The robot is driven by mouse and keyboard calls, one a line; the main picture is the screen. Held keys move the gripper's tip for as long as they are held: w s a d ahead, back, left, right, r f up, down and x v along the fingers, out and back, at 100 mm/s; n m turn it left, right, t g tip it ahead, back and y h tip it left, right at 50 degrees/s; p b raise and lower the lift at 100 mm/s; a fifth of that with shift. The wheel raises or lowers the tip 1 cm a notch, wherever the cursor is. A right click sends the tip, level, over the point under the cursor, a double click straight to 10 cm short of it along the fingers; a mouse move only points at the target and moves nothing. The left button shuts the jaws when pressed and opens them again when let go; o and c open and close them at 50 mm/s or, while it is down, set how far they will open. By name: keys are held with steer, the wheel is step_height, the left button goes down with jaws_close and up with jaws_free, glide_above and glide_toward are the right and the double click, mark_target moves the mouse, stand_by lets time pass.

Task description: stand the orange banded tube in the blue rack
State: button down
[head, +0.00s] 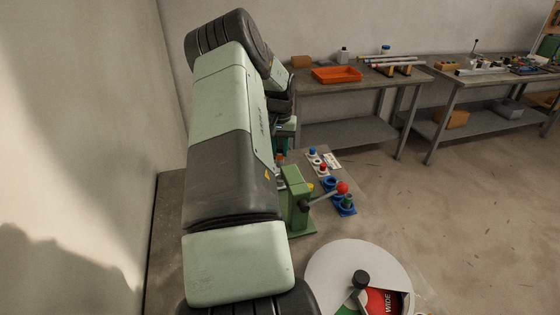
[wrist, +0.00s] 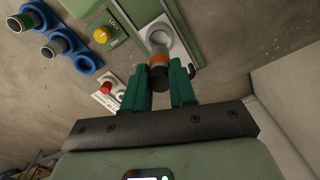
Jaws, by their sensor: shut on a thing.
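My gripper (wrist: 163,76) is shut on the orange banded tube (wrist: 160,57), with one green finger on each side of it. The tube has an orange band, a dark end towards me and a grey part beyond. Its far end overlaps a pale round holder (wrist: 157,35) on the green jig; I cannot tell whether it sits inside. The blue rack (wrist: 86,64) is at the upper left of the wrist view. Two of its places hold tubes, and the place nearest my gripper looks empty. The rack also shows in the head view (head: 346,211), where my arm hides the tube.
The green jig (head: 298,205) has a lever with a red ball (head: 342,187). A yellow button (wrist: 101,36) and a red button (wrist: 106,88) lie between rack and gripper. A round white table (head: 325,265) stands in front; an orange tray (head: 337,75) is on the back bench.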

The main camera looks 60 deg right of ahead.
steer(key=shift+r, duration=3.15)
steer(key=s+d+f, duration=0.4)
steer(key=s+d, duration=0.1)
steer(key=s, duration=0.3)
steer(key=s+d+f, duration=0.4)
steer(key=s, duration=0.3)
steer(key=shift+s+d+f, duration=0.1)
steer(key=shift+f, duration=1.1)
steer(key=shift+s+d+f, duration=0.1)
steer(key=shift+f, duration=1.1)
steer(key=shift+f, duration=0.15)
steer(key=shift+f, duration=1)
